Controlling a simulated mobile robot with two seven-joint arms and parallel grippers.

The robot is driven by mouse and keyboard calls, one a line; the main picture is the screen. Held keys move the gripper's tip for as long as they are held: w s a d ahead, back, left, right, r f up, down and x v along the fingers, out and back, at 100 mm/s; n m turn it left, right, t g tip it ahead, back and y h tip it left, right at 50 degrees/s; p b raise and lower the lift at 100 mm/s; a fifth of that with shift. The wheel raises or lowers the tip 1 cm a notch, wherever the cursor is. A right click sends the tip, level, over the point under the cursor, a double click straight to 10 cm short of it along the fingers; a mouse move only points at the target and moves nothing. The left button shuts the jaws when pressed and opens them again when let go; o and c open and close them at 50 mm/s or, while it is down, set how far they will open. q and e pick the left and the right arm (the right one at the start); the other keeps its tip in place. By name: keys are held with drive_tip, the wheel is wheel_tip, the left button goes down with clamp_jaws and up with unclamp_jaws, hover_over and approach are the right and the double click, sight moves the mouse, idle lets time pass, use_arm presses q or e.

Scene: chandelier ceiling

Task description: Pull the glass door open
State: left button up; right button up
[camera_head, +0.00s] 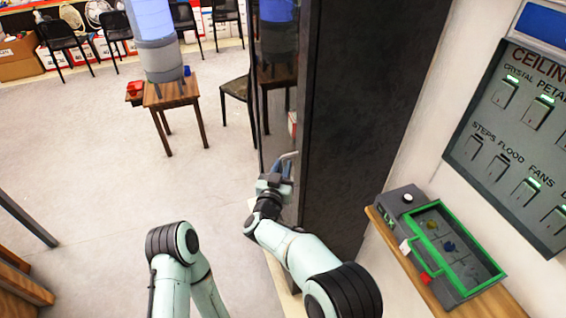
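The glass door (277,110) shows at a steep angle as a narrow, dark, reflective panel left of the dark pillar. A curved metal handle (290,156) stands at its lower part. My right gripper (277,178) is right by the handle, at its lower end. The fingers are small and overlap the handle, so I cannot tell whether they are closed around it. My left arm is bent at the bottom of the view, and its gripper is out of sight.
A dark pillar (362,100) stands right of the door. A shelf (392,243) holds a green-framed box (455,250). A switch panel (520,130) is on the wall. A wooden stool (172,96) bears a blue-topped dispenser (158,50). Open floor (100,170) lies to the left.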

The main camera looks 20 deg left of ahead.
drive_tip(key=shift+w, duration=0.5)
clamp_jaws()
